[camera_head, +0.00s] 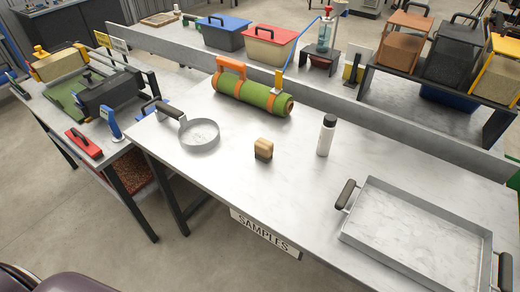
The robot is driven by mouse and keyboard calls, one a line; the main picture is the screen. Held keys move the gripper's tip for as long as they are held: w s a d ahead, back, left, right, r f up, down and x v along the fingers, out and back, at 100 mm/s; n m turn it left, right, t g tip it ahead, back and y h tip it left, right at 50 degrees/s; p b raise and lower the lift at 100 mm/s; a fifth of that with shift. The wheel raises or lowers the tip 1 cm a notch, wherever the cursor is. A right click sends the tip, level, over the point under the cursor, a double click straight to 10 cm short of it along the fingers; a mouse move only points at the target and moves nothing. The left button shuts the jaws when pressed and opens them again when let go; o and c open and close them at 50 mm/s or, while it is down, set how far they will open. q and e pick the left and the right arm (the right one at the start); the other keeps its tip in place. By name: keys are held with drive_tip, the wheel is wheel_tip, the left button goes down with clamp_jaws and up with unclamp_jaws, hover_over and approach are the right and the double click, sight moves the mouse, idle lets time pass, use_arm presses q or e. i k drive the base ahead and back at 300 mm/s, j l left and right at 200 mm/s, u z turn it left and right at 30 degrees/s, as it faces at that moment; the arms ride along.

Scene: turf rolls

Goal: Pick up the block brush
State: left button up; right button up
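A small block (263,149), with a light wooden top and a darker lower part, stands on the grey table (300,190). It looks like the block brush. It is near the middle of the camera_head view, between a round metal ring with a black handle (200,134) and a white bottle with a black cap (326,136). It touches neither of them, and nothing covers it. Neither of my grippers shows in this view.
A rolled green turf with an orange handle (252,92) lies behind the block. A metal tray with black handles (415,235) sits at the right front. A "SAMPLES" sign (265,233) hangs on the front edge. The table around the block is clear.

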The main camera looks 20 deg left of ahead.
sight(263, 148)
drive_tip(key=i+j+z, duration=0.3)
drive_tip(key=j, duration=1.35)
drive_tip(key=j+z, duration=0.3)
drive_tip(key=j, duration=1.35)
